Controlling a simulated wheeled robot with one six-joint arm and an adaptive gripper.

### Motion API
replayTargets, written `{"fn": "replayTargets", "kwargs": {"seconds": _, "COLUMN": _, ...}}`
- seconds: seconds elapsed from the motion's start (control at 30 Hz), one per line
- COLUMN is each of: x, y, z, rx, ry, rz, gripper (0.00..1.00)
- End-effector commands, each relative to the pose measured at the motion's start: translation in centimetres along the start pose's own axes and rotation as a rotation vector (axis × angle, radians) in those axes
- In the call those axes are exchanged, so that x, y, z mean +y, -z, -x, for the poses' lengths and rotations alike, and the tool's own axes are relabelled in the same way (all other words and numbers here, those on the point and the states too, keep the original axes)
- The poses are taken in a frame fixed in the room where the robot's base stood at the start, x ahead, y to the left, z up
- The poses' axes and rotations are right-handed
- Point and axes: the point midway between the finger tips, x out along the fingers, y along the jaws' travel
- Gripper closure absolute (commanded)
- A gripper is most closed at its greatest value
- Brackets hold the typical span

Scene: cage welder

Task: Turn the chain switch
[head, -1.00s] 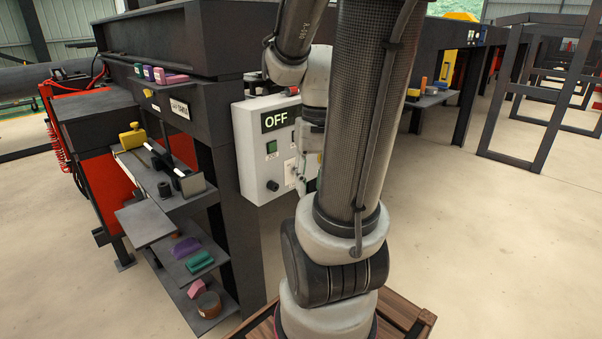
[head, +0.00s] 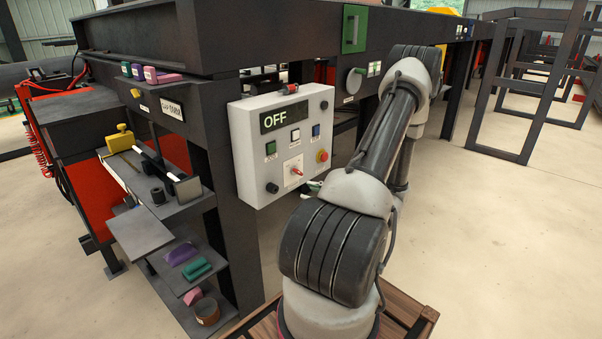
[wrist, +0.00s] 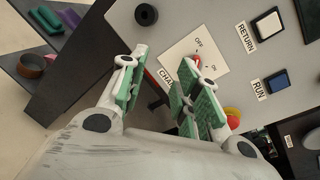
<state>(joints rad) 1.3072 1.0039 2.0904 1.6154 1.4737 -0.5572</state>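The chain switch (head: 297,171) is a small red-tipped knob on a white plate low on the grey control panel (head: 245,150). In the wrist view its plate (wrist: 178,52) carries OFF and ON marks, and a partly hidden label starting "CHA" is beside it. A bit of the red knob (wrist: 197,61) shows by my right fingertip. My gripper (wrist: 162,58) is open, with two green-padded fingers apart and nothing visible between them. In the head view only a little of my gripper (head: 312,188) shows, just below and right of the switch. I cannot tell whether a finger touches the knob.
The panel display (head: 282,116) reads OFF. Green, white and blue (head: 316,130) buttons and a red emergency stop (head: 322,156) are close to the switch. A shelf rack (head: 165,215) with small parts stands at left. Open floor lies to the right.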

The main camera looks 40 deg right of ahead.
Motion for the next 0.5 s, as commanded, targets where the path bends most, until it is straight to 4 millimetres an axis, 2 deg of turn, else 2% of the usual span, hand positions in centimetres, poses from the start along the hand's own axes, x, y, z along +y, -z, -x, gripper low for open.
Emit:
{"fn": "replayTargets", "kwargs": {"seconds": 0.03, "x": -1.9, "y": 0.3, "z": -0.3, "rx": 0.009, "ry": 0.060, "rz": 0.042, "gripper": 0.68}}
{"fn": "replayTargets", "kwargs": {"seconds": 0.13, "x": -4.5, "y": 0.5, "z": -0.7, "rx": 0.023, "ry": 0.157, "rz": 0.118, "gripper": 0.68}}
{"fn": "replayTargets", "kwargs": {"seconds": 0.27, "x": -4.9, "y": 0.2, "z": -1.3, "rx": 0.014, "ry": 0.170, "rz": 0.175, "gripper": 0.68}}
{"fn": "replayTargets", "kwargs": {"seconds": 0.5, "x": -5.4, "y": 0.1, "z": -5.0, "rx": 0.012, "ry": 0.165, "rz": 0.178, "gripper": 0.68}}
